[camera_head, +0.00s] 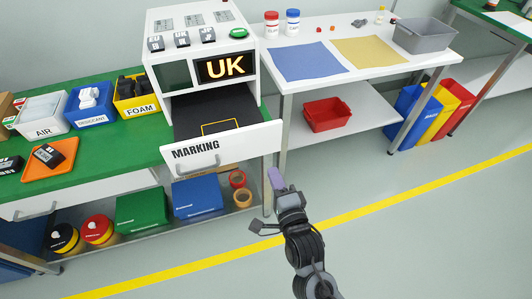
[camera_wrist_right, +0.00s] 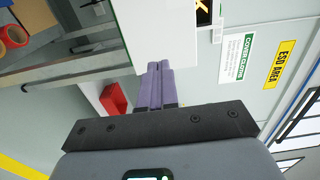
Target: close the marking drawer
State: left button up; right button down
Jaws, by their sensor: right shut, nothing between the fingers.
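The marking drawer is pulled out of the white machine, its white front (camera_head: 240,147) labelled MARKING, with a handle below the label. Its dark inside shows a yellow outlined frame. My right gripper (camera_head: 272,172) has its lilac fingers shut and empty, near the right end of the drawer front, slightly below it in the picture. In the right wrist view the shut fingers (camera_wrist_right: 154,70) point at a close white panel (camera_wrist_right: 150,30), which looks like the drawer front. I cannot tell whether they touch. My left gripper is not in view.
The white machine (camera_head: 163,23) shows UK on its display. A white table (camera_head: 300,92) with blue and yellow mats stands to the right, its leg close behind my right gripper. Below the drawer are blue and green boxes and tape rolls (camera_head: 242,197). The floor in front is clear.

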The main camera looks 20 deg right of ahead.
aim_at(261, 143)
jog(key=w+b, duration=0.1)
jog(key=w, duration=0.2)
jog(key=w+b, duration=0.1)
jog(key=w, duration=0.2)
jog(key=w+b, duration=0.1)
jog(key=w, duration=0.2)
jog(key=shift+d, duration=0.25)
jog(key=shift+w, duration=0.25)
